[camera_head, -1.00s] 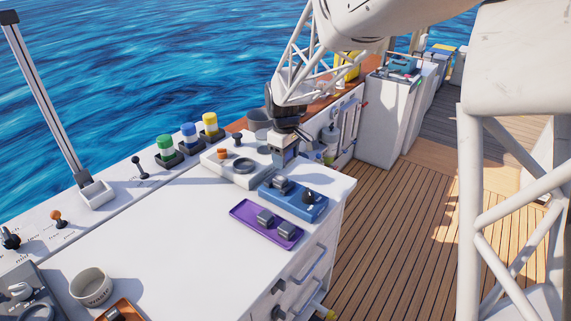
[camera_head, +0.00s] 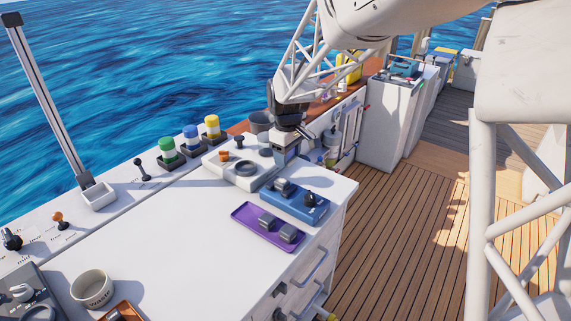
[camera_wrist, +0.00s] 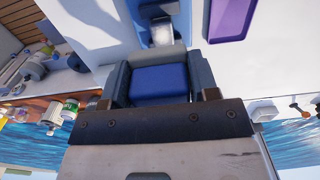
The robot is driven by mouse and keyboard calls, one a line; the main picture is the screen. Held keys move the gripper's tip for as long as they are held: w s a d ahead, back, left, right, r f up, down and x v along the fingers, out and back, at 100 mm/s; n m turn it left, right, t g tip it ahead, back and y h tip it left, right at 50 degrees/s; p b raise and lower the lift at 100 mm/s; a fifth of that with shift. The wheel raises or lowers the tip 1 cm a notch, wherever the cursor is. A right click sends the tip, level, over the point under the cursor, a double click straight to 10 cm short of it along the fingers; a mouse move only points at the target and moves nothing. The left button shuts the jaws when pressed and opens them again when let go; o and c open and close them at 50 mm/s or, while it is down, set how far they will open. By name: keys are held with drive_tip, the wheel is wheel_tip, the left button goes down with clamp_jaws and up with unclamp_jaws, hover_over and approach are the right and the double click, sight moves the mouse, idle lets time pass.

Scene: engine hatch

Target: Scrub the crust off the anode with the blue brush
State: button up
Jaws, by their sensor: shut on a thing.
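My gripper (camera_head: 287,146) is over the far right end of the white counter, behind the blue tray. In the wrist view my gripper (camera_wrist: 158,92) is shut on a blue block with a grey edge (camera_wrist: 160,80), which looks like the blue brush. Its bristles are not clearly visible. The blue tray (camera_head: 312,213) holds a grey block (camera_head: 283,187) and a dark knob-like piece (camera_head: 309,198). The grey block may be the anode, but I cannot tell for sure, and no crust can be made out. In the wrist view a pale block (camera_wrist: 162,36) lies ahead of the held thing.
A purple tray (camera_head: 245,218) with two grey blocks is in front of the blue tray. A raised white panel (camera_head: 222,170) with knobs is to the left. Green (camera_head: 167,145), blue (camera_head: 191,132) and yellow (camera_head: 212,122) containers line the back. The counter's middle is clear.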

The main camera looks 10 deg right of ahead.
sight(287, 183)
drive_tip(key=shift+f, duration=3)
drive_tip(key=shift+f, duration=1.05)
drive_tip(key=shift+w+a, duration=0.1)
drive_tip(key=shift+w+a+r, duration=0.15)
drive_tip(key=shift+w+a, duration=1.2)
drive_tip(key=shift+f, duration=0.2)
drive_tip(key=shift+s+d, duration=0.1)
drive_tip(key=shift+s, duration=0.05)
drive_tip(key=shift+s+d, duration=0.1)
drive_tip(key=shift+d, duration=0.05)
drive_tip(key=shift+s+d+r, duration=0.1)
drive_tip(key=shift+s+d, duration=1.05)
drive_tip(key=shift+s, duration=0.05)
